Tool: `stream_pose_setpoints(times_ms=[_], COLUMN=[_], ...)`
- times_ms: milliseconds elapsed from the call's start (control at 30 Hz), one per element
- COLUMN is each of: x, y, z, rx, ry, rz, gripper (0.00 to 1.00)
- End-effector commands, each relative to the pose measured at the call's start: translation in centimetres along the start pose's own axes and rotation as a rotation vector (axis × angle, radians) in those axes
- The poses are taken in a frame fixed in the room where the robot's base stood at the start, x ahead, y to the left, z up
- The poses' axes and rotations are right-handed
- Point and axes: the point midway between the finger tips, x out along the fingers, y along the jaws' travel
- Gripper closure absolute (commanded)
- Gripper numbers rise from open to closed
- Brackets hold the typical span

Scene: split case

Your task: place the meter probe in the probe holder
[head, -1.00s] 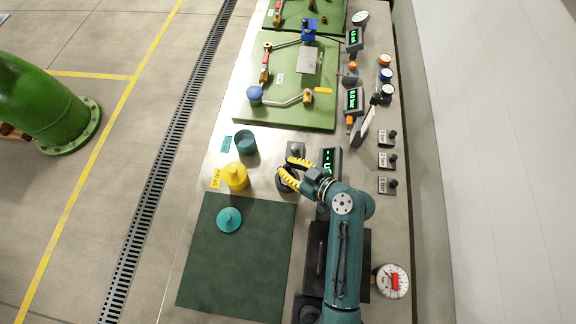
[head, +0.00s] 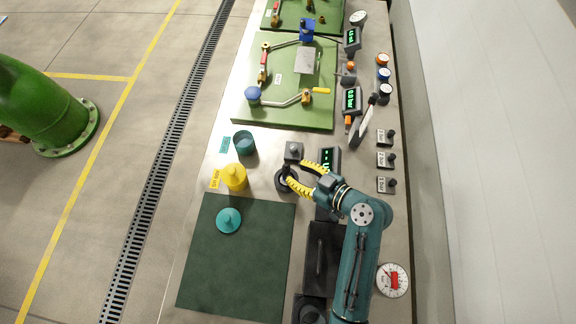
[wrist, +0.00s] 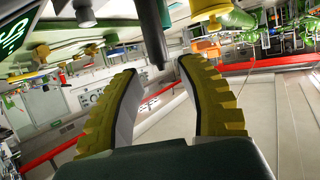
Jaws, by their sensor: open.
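The meter probe looks to be the dark upright stick (wrist: 155,35) in the wrist view, where the scene appears upside down. Its free end shows between my open fingers, with a gap on both sides. The probe holder looks to be the black round base (head: 283,183) beside the meter (head: 329,160) in the head view. The stick appears to stand in this base, but the seat is hidden. My gripper (head: 295,172) is open and empty at the right of the base; the wrist view also shows both yellow fingers (wrist: 160,68) spread apart.
A grey block with a knob (head: 293,151) stands just behind the base. A yellow cup (head: 234,177), a teal cup (head: 245,143) and a teal cone (head: 229,221) on a dark green mat (head: 240,270) lie to the left. A gauge (head: 393,280) is at the right.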

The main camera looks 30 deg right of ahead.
Motion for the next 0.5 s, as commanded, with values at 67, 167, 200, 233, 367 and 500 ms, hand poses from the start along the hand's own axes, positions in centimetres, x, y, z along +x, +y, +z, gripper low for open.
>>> stream_pose_setpoints(times_ms=[67,167,200,233,367,500], x=[-2.3,-4.6,-5.4,-5.9,-7.2,-7.5], y=[0.1,0.1,0.1,0.1,0.0,0.0], z=[0.0,0.0,0.0,0.0,0.0,0.0], rx=[0.0,0.0,0.001,0.0,0.0,-0.001], ry=[0.001,0.0,0.0,0.001,0.0,0.0], rz=[0.008,0.006,0.006,0.005,0.002,0.0], gripper=[0.61,0.61,0.61,0.61,0.61,0.61])
